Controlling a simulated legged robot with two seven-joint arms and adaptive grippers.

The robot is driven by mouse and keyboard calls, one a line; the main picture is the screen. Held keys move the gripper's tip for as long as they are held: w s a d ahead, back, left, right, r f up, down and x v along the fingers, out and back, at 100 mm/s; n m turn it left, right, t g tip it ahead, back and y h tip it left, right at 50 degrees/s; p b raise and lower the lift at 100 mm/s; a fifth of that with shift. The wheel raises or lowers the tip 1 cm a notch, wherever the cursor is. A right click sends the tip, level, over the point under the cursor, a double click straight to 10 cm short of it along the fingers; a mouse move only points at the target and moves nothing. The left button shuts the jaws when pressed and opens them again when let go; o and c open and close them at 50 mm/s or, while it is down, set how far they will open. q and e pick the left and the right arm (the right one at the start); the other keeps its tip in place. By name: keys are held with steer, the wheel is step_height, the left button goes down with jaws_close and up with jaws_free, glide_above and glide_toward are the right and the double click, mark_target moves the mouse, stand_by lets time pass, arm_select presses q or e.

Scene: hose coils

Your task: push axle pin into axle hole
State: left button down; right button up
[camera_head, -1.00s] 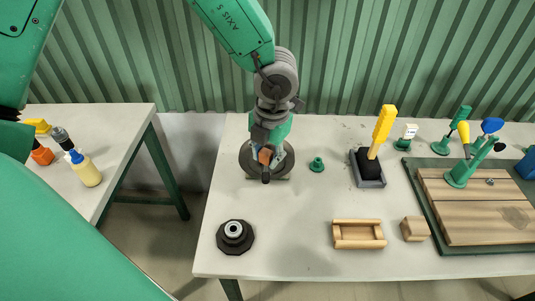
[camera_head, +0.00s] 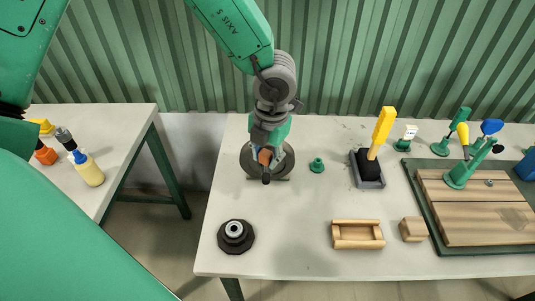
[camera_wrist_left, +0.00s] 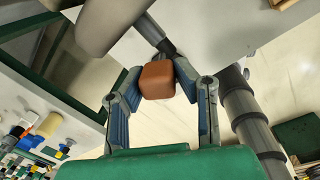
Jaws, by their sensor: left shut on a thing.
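The axle pin appears to be the piece with an orange-brown block-shaped head (camera_head: 265,157) and a dark rod end. My left gripper (camera_head: 266,161) is shut on its head, in front of a dark grey round disc (camera_head: 247,161) standing at the back left of the table. In the left wrist view, the head (camera_wrist_left: 158,80) sits between both fingertips of my left gripper (camera_wrist_left: 156,88), with a dark rod beyond it. The axle hole is not clearly visible; I cannot tell whether the pin is in it. My right gripper is not in view.
A black round base with a grey ring (camera_head: 235,236) is at the table's front left. A small green peg (camera_head: 317,165), a yellow-handled tool in a dark holder (camera_head: 369,170), a wooden tray (camera_head: 358,244) and a wooden block (camera_head: 413,229) lie to the right.

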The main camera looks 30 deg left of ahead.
mark_target(266, 172)
arm_select(q)
steer(key=shift+f+b, duration=1.35)
steer(key=shift+f, duration=0.95)
stand_by(0.4)
steer(key=c, duration=1)
jaws_free()
steer(key=shift+c, duration=0.2)
steer(key=shift+r, duration=0.1)
steer(key=shift+d+r+p, duration=0.2)
steer(key=shift+r+p, duration=2)
steer(key=shift+p, duration=0.1)
